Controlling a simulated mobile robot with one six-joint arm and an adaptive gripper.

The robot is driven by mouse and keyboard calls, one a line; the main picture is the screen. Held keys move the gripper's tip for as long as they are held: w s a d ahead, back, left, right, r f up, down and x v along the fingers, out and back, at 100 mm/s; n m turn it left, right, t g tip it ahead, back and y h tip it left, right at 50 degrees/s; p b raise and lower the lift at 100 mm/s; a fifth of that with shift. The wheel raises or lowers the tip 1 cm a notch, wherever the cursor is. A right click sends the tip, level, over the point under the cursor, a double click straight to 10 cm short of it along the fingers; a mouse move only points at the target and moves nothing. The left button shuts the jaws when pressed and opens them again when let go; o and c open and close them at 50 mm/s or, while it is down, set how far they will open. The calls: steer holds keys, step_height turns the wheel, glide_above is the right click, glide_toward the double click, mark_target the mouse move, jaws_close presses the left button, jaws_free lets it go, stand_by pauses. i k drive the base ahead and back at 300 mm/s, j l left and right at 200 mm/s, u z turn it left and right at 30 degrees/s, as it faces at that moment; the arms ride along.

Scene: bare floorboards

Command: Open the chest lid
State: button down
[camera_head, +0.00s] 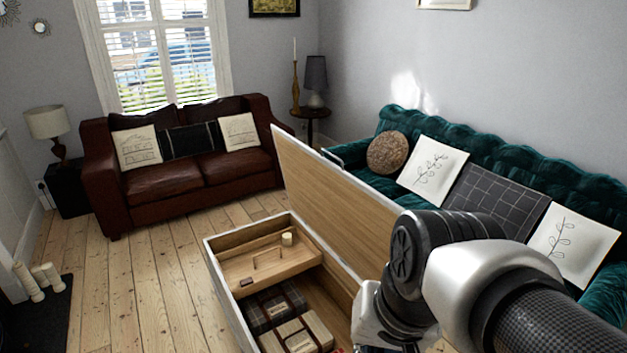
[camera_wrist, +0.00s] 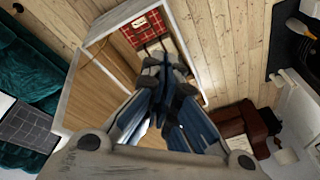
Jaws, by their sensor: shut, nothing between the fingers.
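The chest (camera_head: 222,275) stands on the floorboards with its inside showing. Its lid (camera_head: 325,190) is raised and stands steeply up along the chest's right side, with its wooden inner face towards the opening. In the wrist view, the chest and lid (camera_wrist: 92,92) lie beyond my fingers. My gripper (camera_wrist: 167,72) is shut and empty, in front of the chest opening in that view. I cannot tell whether it touches anything. In the head view, my arm covers the lid's near end, and the fingers are hidden.
Inside the chest are a wooden tray (camera_head: 272,264) with a small cream cylinder (camera_head: 287,239) and folded plaid items (camera_head: 275,306). A green sofa (camera_head: 470,150) stands behind the lid. A brown sofa (camera_head: 190,165) is at the back left. Floor left of the chest is clear.

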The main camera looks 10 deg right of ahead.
mark_target(357, 221)
steer(key=i+l, duration=0.3)
steer(key=l, duration=0.2)
steer(key=i+l, duration=0.3)
steer(key=l, duration=0.15)
steer(key=i+l+z, duration=0.1)
steer(key=i+l, duration=0.2)
steer(key=l, duration=0.2)
steer(key=i+l, duration=0.3)
steer(key=l, duration=0.15)
